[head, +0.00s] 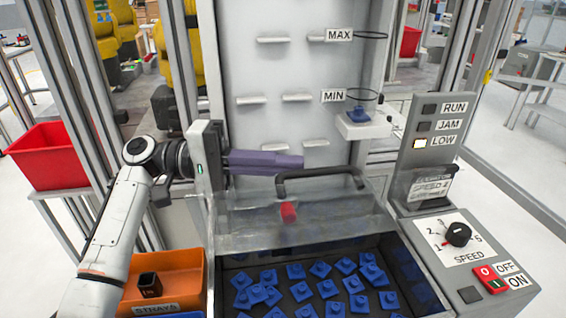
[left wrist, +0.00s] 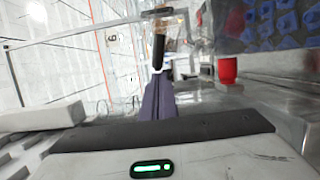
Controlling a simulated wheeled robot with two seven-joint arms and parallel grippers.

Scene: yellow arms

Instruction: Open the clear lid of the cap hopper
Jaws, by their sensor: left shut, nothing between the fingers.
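The cap hopper's clear lid (head: 250,232) is a see-through panel above the far part of the bin, its exact tilt hard to tell. Its dark handle (head: 320,176) runs along the panel's far, upper edge. Blue caps lie uncovered in the hopper bin (head: 225,262) in front of the panel. My left gripper (head: 300,161) is shut and empty, its purple fingers pointing right beside the handle's left end. In the left wrist view the fingers (left wrist: 159,88) point toward the dark handle (left wrist: 158,48); contact cannot be told. My right gripper is out of view.
A red knob (head: 288,211) shows at the lid. An orange strays bin (head: 188,268) holding a dark piece stands left of the hopper. The speed and on/off panel (head: 430,240) is at the right. A white back panel (head: 290,65) with small ledges rises behind.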

